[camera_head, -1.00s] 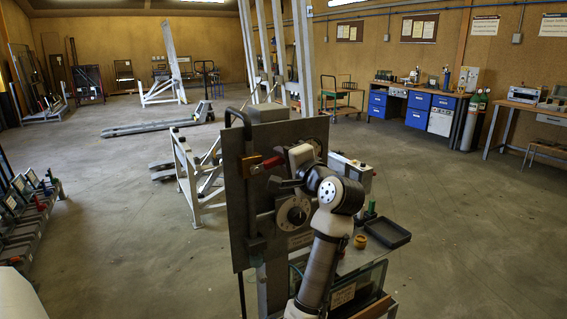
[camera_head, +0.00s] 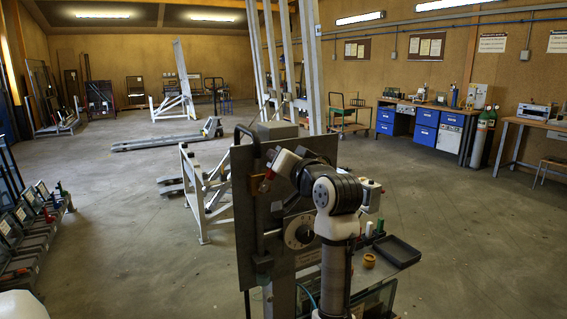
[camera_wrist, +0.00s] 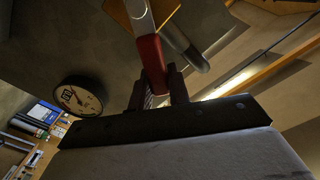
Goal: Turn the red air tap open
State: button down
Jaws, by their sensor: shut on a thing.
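The red air tap (camera_head: 265,186) sits on a brass-coloured body (camera_head: 256,190) at the upper left of the grey upright panel (camera_head: 244,228). In the wrist view its red lever (camera_wrist: 151,57) runs down from a pale metal end into my gripper (camera_wrist: 160,88). The two dark fingers are shut on the lever, one on each side. In the head view my gripper (camera_head: 272,174) is at the tap, and my wrist hides part of the lever and fingers.
A round dial (camera_head: 299,231) is on the panel below my wrist; a round gauge (camera_wrist: 82,97) shows in the wrist view. A black tray (camera_head: 397,251) and a yellow ring-shaped item (camera_head: 369,261) lie to the right.

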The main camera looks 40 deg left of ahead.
jog(key=shift+s+a+r+n, duration=0.1)
jog(key=shift+s+n, duration=0.15)
jog(key=shift+n, duration=0.15)
jog(key=c, duration=1.3)
grip_release()
jog(key=b+v, duration=0.4)
jog(key=v, duration=1)
jog(key=shift+a, duration=0.1)
